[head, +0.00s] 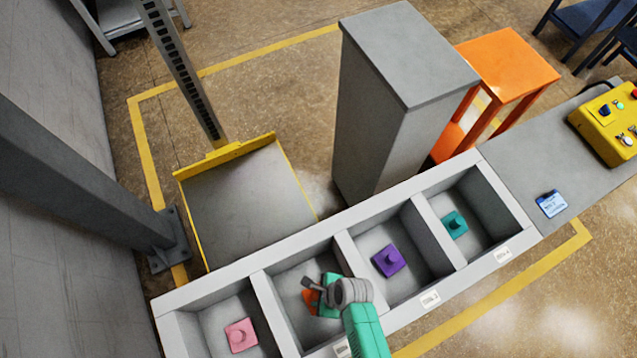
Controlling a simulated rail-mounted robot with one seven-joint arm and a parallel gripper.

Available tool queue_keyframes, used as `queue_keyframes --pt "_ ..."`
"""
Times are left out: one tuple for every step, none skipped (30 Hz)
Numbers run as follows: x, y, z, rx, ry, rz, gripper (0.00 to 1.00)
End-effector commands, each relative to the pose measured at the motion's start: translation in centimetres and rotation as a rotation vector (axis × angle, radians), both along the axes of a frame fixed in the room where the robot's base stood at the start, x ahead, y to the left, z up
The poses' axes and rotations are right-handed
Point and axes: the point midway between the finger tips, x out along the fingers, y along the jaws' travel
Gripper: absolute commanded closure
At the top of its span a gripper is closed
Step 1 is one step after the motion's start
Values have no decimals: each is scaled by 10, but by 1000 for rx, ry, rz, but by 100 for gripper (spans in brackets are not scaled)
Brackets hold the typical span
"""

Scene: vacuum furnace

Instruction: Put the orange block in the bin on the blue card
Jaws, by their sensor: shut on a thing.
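The orange block (311,301) is in the second bin from the left, partly hidden by my gripper. My gripper (317,292) reaches down into that bin and is shut on the orange block. Whether the block touches the bin floor cannot be told. The blue card (551,204) lies on the grey counter right of the bins; its print is too small to read. The row of bins (343,247) has a pink block (240,335) in the leftmost bin, a purple block (389,260) in the third and a teal block (455,224) in the rightmost.
White labels (430,299) sit on the bins' front rim. Raised dividers separate the bins. A yellow control box (610,121) stands on the counter. Behind the bins are a tall grey cabinet (400,110), an orange stand (508,66) and a yellow-edged platform (245,200).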

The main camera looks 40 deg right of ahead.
Motion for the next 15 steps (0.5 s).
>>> queue_keyframes --pt "1 -1 1 0 -3 0 100" --pt "1 0 1 0 -3 0 100" --pt "1 0 1 0 -3 0 100" --pt "1 0 1 0 -3 0 100" --pt "1 0 1 0 -3 0 100" --pt "1 0 1 0 -3 0 100" --pt "1 0 1 0 -3 0 100" --pt "1 0 0 0 -3 0 100" --pt "1 0 -1 0 -3 0 100" --pt "1 0 -2 1 -2 0 100" --pt "0 0 -3 1 1 0 69" --pt "0 0 -3 1 1 0 61" --pt "0 0 -3 1 1 0 55" --pt "0 0 -3 1 1 0 49" --pt "0 0 -2 1 1 0 49"
